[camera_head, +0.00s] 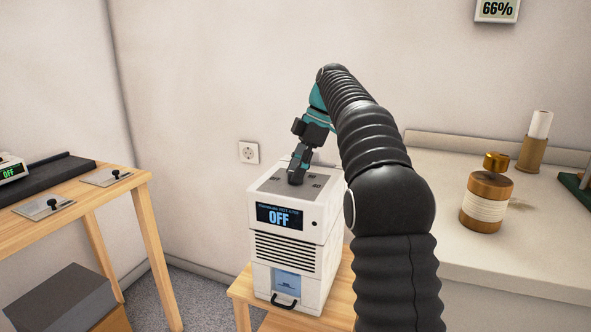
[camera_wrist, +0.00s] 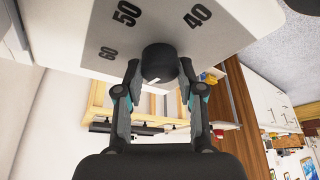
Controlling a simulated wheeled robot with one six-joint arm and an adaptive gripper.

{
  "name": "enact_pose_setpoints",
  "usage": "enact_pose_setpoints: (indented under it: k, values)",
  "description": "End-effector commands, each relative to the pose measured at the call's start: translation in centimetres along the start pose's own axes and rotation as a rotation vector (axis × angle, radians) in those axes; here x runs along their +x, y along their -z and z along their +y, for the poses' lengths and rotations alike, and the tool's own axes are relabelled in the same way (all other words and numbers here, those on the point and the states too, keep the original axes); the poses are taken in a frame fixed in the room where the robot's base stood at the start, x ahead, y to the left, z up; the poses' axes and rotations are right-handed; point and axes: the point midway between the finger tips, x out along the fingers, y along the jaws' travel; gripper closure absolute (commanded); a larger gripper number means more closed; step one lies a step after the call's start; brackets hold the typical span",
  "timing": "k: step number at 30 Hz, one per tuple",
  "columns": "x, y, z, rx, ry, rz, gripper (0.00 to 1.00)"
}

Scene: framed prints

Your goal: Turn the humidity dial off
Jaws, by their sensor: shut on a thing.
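The humidity dial is a black round knob (camera_wrist: 159,64) with a white pointer mark, on a grey panel marked 40, 50 and 60 in the wrist view. My gripper (camera_wrist: 158,78) is shut on the knob, with one finger on each side. In the head view, my gripper (camera_head: 296,177) reaches down to the top of a white humidifier (camera_head: 290,253) and mostly hides the knob. The humidifier's front display (camera_head: 279,217) reads OFF. The pointer's exact setting is hard to tell.
The humidifier stands on a small wooden stand (camera_head: 243,291). A wooden table (camera_head: 120,189) stands at left. A white counter (camera_head: 440,215) at right holds a brown jar (camera_head: 487,200). A wall display (camera_head: 497,10) reads 66%. A wall socket (camera_head: 248,152) is behind.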

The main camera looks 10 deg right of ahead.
Motion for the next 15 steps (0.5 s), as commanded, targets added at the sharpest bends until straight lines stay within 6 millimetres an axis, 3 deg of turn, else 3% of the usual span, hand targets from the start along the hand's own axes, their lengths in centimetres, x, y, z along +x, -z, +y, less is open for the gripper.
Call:
enact_pose_setpoints:
  k: [15]
  values:
    - [-0.2, -0.06, 0.28, -0.164, 0.057, -0.005, 0.96]
